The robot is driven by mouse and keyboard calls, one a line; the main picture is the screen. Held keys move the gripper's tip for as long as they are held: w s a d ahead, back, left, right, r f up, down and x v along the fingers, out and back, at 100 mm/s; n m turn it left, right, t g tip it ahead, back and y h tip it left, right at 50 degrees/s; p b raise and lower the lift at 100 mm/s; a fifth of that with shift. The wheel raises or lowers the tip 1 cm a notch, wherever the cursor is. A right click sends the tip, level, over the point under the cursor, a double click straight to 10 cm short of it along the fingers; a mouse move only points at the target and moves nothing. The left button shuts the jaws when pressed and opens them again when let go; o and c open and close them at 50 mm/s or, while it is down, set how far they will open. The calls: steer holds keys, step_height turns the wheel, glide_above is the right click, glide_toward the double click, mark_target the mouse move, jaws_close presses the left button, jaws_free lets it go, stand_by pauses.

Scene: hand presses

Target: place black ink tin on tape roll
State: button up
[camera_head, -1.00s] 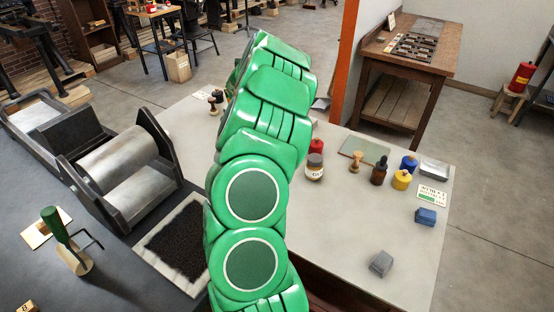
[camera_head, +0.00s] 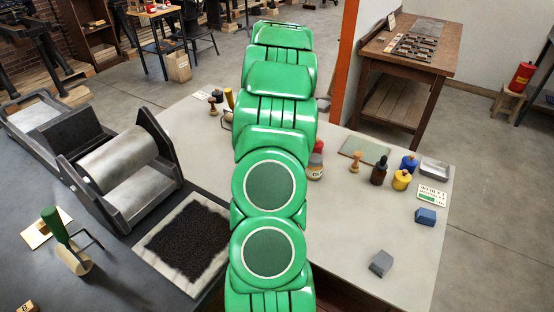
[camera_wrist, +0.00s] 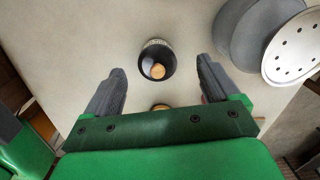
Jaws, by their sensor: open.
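In the wrist view my gripper (camera_wrist: 160,67) is open, with its two dark fingers apart. A dark round container with a tan knob (camera_wrist: 157,60) stands on the table between and just beyond the fingertips, not clasped; it looks like the black ink tin, but I cannot be sure. In the head view my green arm hides my gripper and part of the table. A small dark item (camera_head: 217,95) stands left of the arm. I cannot make out the tape roll clearly in either view.
Right of my arm stand a red tin (camera_head: 318,146), a glue jar (camera_head: 315,167), a dropper bottle (camera_head: 379,172), a yellow tin (camera_head: 401,180) and a blue tin (camera_head: 409,164). A grey block (camera_head: 381,263) lies near the front. The table's front middle is mostly clear.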

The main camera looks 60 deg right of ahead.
steer(key=shift+s+a+f+g, duration=0.15)
steer(key=shift+s+g, duration=0.25)
steer(key=shift+s, duration=0.55)
steer(key=shift+s+f, duration=0.1)
steer(key=shift+f, duration=3.7)
steer(key=shift+c, duration=0.4)
jaws_close()
